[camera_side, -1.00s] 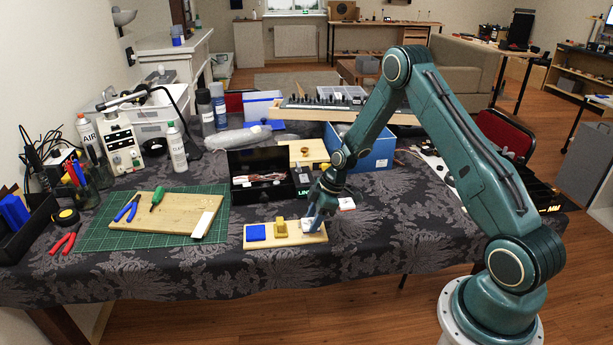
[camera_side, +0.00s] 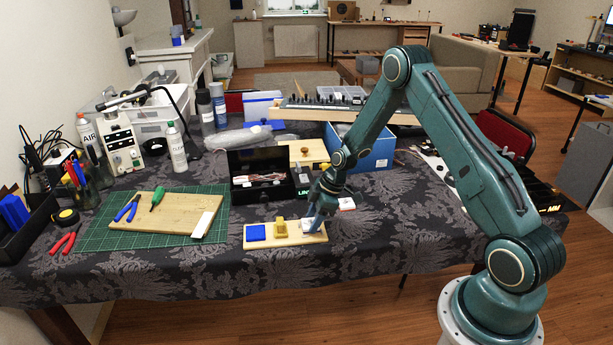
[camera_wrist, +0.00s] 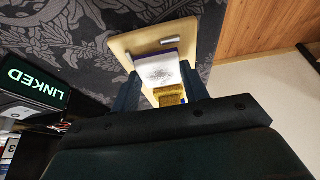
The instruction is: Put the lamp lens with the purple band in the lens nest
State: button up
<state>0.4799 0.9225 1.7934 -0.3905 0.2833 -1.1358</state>
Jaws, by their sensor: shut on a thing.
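A wooden board (camera_side: 286,241) lies near the table's front edge. It bears a blue block (camera_side: 256,233), a yellow block (camera_side: 281,227) and, at its right end, the white lamp lens (camera_side: 308,227). In the wrist view the lens (camera_wrist: 160,73) shows a pale face with a purple band (camera_wrist: 157,55) along its far edge. My gripper (camera_wrist: 160,72) is shut on this lens, one dark finger at each side. It also shows in the side view (camera_side: 314,222), pointing down at the board's right end. I cannot tell whether the lens touches the board. I cannot make out the lens nest for certain.
Behind the board stand an open black box (camera_side: 262,180) and a light wooden plate (camera_side: 304,152) with a round knob. A small white and red item (camera_side: 346,204) lies right of my gripper. A green mat (camera_side: 100,236) with tools is at the left.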

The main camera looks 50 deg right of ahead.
jog(key=o, duration=1.5)
jog(key=shift+o, duration=0.2)
jog(key=shift+r, duration=0.2)
jog(key=shift+r, duration=3.25)
jog(key=shift+r, duration=0.1)
